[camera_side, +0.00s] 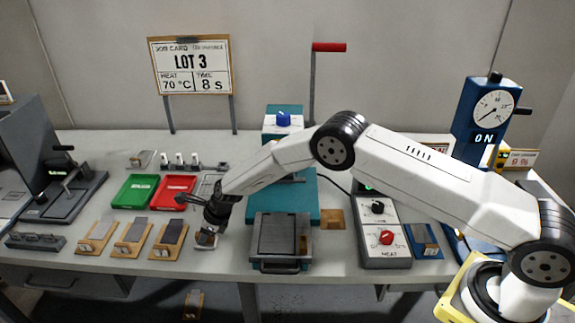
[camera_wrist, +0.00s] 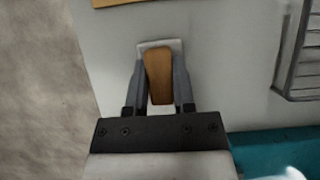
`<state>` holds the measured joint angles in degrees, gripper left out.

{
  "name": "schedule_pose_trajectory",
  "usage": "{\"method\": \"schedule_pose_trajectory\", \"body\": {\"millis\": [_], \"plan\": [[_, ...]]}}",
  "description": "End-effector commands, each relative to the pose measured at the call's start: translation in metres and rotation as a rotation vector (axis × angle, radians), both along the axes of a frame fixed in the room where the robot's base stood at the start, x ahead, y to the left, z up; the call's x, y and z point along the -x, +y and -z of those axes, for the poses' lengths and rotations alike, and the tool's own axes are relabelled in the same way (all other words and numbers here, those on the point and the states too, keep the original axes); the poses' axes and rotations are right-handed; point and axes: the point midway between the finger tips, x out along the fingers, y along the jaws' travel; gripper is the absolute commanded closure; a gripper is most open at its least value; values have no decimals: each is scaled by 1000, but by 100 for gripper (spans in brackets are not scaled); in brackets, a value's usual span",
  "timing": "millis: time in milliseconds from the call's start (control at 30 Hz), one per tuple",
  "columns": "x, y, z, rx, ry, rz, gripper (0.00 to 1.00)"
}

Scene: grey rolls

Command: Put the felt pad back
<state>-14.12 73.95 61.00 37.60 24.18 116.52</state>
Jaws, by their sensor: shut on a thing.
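My gripper (camera_side: 208,228) points down near the front of the table, just right of the row of wooden boards. In the wrist view my gripper (camera_wrist: 160,72) is shut on a brown, wood-like block with a pale edge around its far end; I take this as the felt pad (camera_wrist: 159,80). The felt pad (camera_side: 205,241) shows only small beneath the fingers in the side view. Whether its underside touches the table or hangs just above it, I cannot tell.
Three wooden boards with grey pieces (camera_side: 133,236) lie to the left. Behind are a green tray (camera_side: 134,191) and a red tray (camera_side: 172,193). A dark plate with a front handle (camera_side: 281,238) belongs to the teal press (camera_side: 305,205) at right. A control box (camera_side: 385,235) stands further right.

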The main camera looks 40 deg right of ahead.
Motion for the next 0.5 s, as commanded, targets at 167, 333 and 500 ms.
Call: {"method": "schedule_pose_trajectory", "body": {"millis": [167, 333, 500], "plan": [[0, 0, 2, 0, 0, 0, 100], [0, 0, 3, 0, 0, 0, 33], [0, 0, 2, 0, 0, 0, 33]]}}
